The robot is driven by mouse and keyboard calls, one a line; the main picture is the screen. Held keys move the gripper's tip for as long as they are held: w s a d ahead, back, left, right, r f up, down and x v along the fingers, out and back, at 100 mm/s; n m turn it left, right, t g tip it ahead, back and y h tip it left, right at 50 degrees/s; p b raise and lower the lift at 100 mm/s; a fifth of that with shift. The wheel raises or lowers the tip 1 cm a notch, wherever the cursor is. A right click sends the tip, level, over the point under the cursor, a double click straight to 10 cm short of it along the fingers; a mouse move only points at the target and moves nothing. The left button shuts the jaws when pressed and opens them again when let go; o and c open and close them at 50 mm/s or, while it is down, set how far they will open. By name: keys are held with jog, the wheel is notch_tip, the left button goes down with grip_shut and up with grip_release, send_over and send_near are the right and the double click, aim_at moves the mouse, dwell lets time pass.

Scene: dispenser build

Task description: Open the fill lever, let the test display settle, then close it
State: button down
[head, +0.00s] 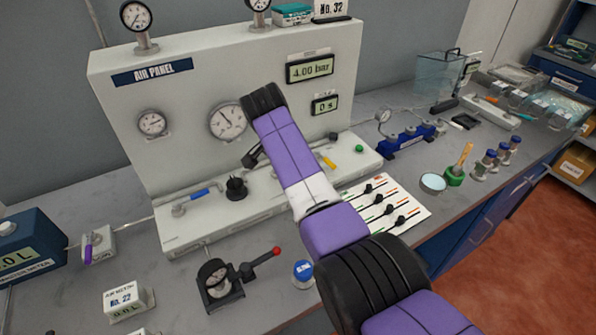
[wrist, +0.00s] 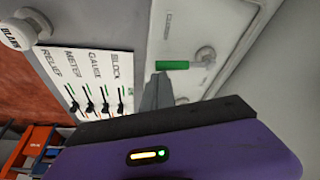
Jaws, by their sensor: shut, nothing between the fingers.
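The air panel (head: 120,95) stands on the bench in the head view. Its upper display (head: 311,69) reads 4.00 bar and a smaller display (head: 324,104) reads 0 s. A blue lever (head: 198,192) and a yellow lever (head: 326,161) show on its front ledge. In the wrist view a green lever (wrist: 172,65) lies beside a round fitting (wrist: 205,54). I cannot read which lever is labelled fill. My gripper (wrist: 157,92) is shut and empty, its tip just short of the green lever. My arm hides part of the ledge in the head view.
A white card with several black sliders (head: 380,205) lies right of my arm, and shows in the wrist view (wrist: 92,85). A red-knobbed hand lever (head: 276,251) stands in front of the panel. A black knob (head: 237,188) sits on the ledge left of my arm.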

jog(key=shift+s+a, duration=0.2)
jog(key=shift+a, duration=0.2)
dwell(0.3)
jog(key=d, duration=0.1)
jog(key=w+d+p, duration=0.1)
jog(key=w+d+r+p, duration=0.1)
jog(key=d, duration=0.1)
jog(key=shift+r, duration=0.1)
jog(key=w+a+b+v, duration=0.1)
jog(key=b+v, duration=0.1)
jog(key=v, duration=0.7)
jog(key=shift+r, duration=0.3)
jog(key=shift+s+a, duration=0.1)
